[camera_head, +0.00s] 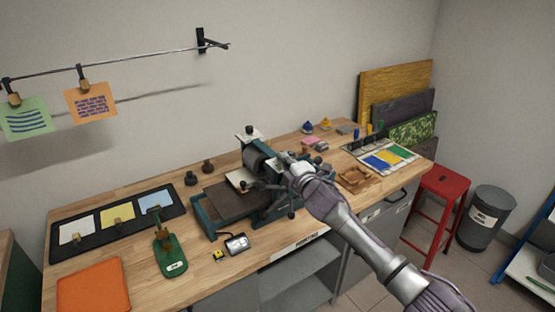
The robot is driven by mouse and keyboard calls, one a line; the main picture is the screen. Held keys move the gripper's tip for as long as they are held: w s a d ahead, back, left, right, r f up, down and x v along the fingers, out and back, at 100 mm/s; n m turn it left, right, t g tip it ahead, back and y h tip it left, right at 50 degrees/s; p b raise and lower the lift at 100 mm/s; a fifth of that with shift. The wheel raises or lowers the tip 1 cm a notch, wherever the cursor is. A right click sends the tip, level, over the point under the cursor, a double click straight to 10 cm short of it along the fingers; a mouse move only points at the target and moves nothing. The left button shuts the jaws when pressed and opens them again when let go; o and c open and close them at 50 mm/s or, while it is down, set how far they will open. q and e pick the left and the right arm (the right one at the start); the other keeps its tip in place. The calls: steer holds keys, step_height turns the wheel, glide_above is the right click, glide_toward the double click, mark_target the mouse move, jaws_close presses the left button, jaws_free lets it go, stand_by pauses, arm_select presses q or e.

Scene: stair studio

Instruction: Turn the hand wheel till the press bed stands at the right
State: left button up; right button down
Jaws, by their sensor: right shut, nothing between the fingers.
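The small blue press stands on the wooden bench, with a grey roller (257,155) at its top. Its flat brown press bed (228,199) sticks out at the left of the roller. A pale block (241,181) lies at the bed's right end, by the roller. The hand wheel is at the press's right side, mostly hidden behind my right gripper. My right gripper (287,165) is shut with nothing between its fingers, at the wheel; whether it touches the wheel I cannot tell. My left gripper is not in view.
A black tray with coloured sheets (88,213), a green tool (170,262) and an orange mat (93,289) lie at the bench's left. An ink tray (399,150) is at its right. A red stool (444,185) and a bin (487,215) stand beyond.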

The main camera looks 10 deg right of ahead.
steer(key=shift+w+d+r, duration=0.15)
steer(key=shift+w+d, duration=0.1)
steer(key=shift+d, duration=0.4)
